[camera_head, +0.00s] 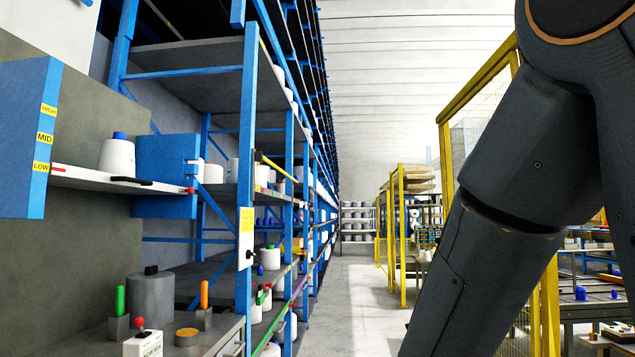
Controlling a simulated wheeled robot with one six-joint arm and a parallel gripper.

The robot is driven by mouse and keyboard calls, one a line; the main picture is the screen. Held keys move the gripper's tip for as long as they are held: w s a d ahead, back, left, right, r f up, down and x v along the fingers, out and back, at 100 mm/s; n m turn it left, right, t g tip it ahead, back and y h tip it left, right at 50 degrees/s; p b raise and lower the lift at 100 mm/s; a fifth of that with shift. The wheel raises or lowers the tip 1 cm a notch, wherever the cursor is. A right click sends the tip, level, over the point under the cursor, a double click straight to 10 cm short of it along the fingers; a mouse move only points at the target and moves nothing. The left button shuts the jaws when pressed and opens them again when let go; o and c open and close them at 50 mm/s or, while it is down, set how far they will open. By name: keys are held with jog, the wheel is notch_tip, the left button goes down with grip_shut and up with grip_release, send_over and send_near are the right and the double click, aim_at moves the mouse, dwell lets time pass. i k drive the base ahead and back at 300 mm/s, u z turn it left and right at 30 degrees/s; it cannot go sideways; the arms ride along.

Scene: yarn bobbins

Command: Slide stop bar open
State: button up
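A white shelf ledge (90,178) runs between two blue panels at the left, with a red mark near each end. A short black bar (130,181) lies along its front edge and may be the stop bar; I cannot tell for sure. A white bobbin with a blue top (117,157) stands upright on the ledge behind the black bar. My dark arm fills the right side of the view, well apart from the ledge. My gripper is outside the frame.
The left blue panel (28,140) carries yellow HIGH, MID and LOW labels. Below, a grey bench (95,345) holds a grey cylinder (150,300), a green handle (120,300), an orange handle (204,294) and a red-knobbed white box (143,343). The aisle floor (352,290) is clear.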

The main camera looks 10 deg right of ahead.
aim_at(259, 157)
jog(key=z, duration=0.45)
jog(key=i, duration=6.95)
jog(key=u, duration=3.95)
